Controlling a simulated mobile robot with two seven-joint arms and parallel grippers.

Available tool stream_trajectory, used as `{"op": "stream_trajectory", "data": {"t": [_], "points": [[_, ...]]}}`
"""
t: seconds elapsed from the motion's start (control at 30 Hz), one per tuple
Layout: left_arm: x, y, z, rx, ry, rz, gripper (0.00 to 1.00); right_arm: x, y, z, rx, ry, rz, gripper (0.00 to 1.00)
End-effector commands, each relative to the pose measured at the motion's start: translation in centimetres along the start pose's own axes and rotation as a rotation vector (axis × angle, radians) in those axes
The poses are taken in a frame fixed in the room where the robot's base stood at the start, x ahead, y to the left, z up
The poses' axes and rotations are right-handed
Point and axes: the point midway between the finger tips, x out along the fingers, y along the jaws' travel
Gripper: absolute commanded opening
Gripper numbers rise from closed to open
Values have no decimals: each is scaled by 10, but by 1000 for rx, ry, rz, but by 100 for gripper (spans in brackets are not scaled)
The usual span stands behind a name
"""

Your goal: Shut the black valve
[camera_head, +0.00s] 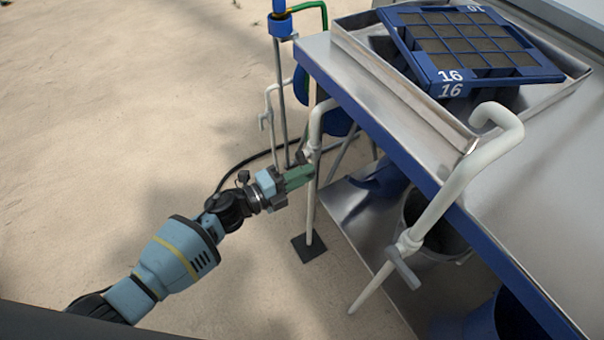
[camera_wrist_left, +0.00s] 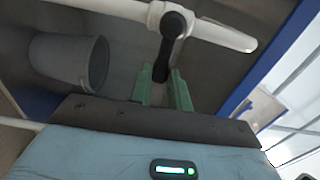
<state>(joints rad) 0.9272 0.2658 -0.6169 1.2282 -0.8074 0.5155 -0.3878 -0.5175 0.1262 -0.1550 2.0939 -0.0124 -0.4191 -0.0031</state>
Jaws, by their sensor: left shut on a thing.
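The black valve (camera_wrist_left: 173,30) sits on a white pipe (camera_wrist_left: 110,6) in the left wrist view. Its lever points away from the pipe, roughly across it, and its end lies between the green fingers. My left gripper (camera_wrist_left: 165,90) is shut on this lever. In the head view my left gripper (camera_head: 300,177) is at the upright white pipe (camera_head: 314,135) beside the bench's left edge. There the fingers and wrist hide most of the black valve. My right gripper is not in view.
A metal bench (camera_head: 385,118) with a blue edge holds a blue seed tray (camera_head: 430,72) marked 16. A second white pipe (camera_head: 455,190) bears a grey valve handle (camera_head: 403,268). A bucket (camera_wrist_left: 70,60) stands under the bench.

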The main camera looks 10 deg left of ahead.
Motion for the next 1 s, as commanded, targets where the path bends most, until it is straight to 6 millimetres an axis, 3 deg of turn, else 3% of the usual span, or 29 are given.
{"op": "stream_trajectory", "data": {"t": [0.03,0.07,0.2,0.57,1.0], "points": [[0,0,0,-3,0,0,0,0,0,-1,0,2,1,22],[0,0,0,-3,0,-1,21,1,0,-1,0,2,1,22],[0,0,0,-2,0,-1,40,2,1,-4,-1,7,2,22],[-4,0,0,0,-1,0,41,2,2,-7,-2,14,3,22],[-66,0,0,-2,-1,0,41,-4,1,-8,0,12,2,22]]}}
